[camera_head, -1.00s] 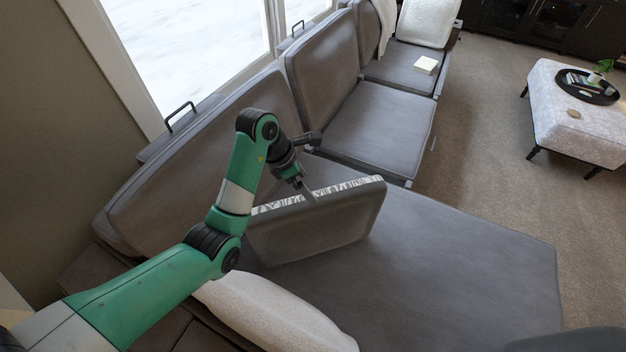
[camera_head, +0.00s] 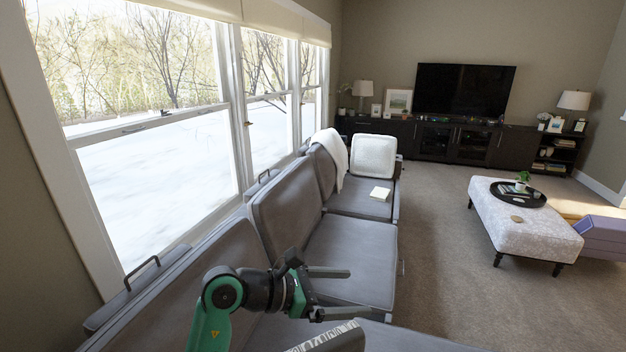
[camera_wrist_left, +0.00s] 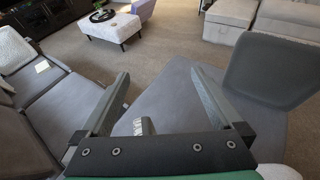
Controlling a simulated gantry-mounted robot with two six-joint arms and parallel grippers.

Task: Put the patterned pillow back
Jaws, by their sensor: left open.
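The patterned pillow (camera_head: 328,337) shows at the bottom edge of the head view, a grey pillow with a black-and-white patterned edge on top. Most of it is cut off by the frame. My left gripper (camera_head: 358,292) is open and empty, just above the pillow's top edge, its fingers pointing right. In the left wrist view my open gripper (camera_wrist_left: 160,75) has clear space between its fingertips. A small patterned patch (camera_wrist_left: 143,127), seemingly the pillow's edge, shows between the finger bases. My right gripper is out of view.
The grey sofa (camera_head: 350,258) runs along the windows. A white pillow (camera_head: 373,157), a throw (camera_head: 333,152) and a pale book-like block (camera_head: 380,193) are on its far end. A pale ottoman (camera_head: 510,225) with a dark tray (camera_head: 518,194) stands on open carpet to the right.

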